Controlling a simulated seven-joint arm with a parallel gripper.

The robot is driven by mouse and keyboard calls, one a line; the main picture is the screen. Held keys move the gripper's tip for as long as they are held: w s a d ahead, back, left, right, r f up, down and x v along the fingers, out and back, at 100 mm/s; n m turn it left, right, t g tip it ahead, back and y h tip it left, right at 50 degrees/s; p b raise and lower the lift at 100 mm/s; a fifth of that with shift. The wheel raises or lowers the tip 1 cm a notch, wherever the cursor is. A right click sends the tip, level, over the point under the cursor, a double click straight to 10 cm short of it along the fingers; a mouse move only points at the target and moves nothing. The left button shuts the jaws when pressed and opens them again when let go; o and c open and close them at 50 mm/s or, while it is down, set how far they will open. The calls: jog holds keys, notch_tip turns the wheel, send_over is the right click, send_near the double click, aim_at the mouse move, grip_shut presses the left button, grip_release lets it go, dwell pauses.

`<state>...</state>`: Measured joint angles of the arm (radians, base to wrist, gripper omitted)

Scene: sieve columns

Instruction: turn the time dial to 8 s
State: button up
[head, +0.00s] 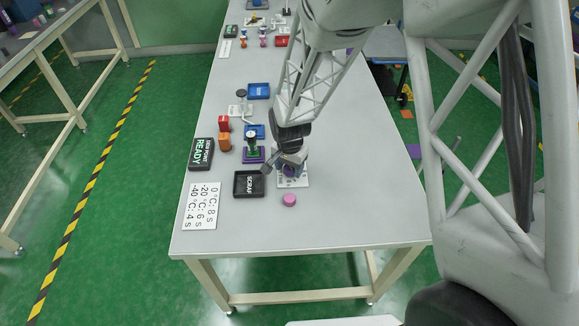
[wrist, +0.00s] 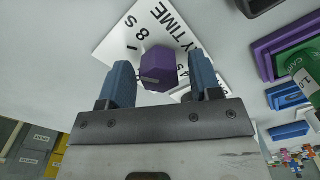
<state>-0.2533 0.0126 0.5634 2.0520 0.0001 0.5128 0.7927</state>
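The time dial is a purple hexagonal knob (wrist: 159,68) on a white plate (wrist: 118,42) printed with "TIME" and "8 s" in the wrist view. Other print on the plate is partly covered. A small greyish mark shows on the knob's near side; I cannot tell which label it points to. My gripper (wrist: 162,75) has its two blue fingers on either side of the knob, with a visible gap on each side. In the head view my gripper (head: 287,163) is over the plate (head: 294,182), and the knob (head: 289,171) is mostly hidden under it.
A black SCRAP tray (head: 249,184) stands just left of the plate, and a pink disc (head: 289,200) lies in front. A purple stand (head: 253,155) with a green cylinder is behind the tray. A card (head: 201,206) reads "0 °C: 8 s". The table's right side is clear.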

jog(key=shift+r, duration=0.15)
jog(key=shift+r, duration=3.75)
jog(key=shift+r, duration=0.1)
jog(key=shift+s+d+r, duration=0.1)
jog(key=shift+d+r, duration=0.05)
jog(key=shift+r, duration=0.05)
jog(key=s+d+r+n+t, duration=0.1)
jog(key=s+d+r+n, duration=0.1)
jog(key=s+d+r, duration=0.5)
jog(key=s+d+r+n, duration=0.15)
jog(key=s+r, duration=0.25)
jog(key=r, duration=0.5)
jog(key=s+d+r+n, duration=0.1)
jog(key=s+d+r, duration=0.2)
jog(key=s, duration=0.4)
jog(key=s+d+r+n+t, duration=0.1)
jog(key=s+d+r, duration=0.2)
jog(key=s, duration=0.5)
jog(key=shift+s+r+t, duration=0.15)
jog(key=shift+r+t, duration=0.15)
jog(key=shift+r, duration=0.35)
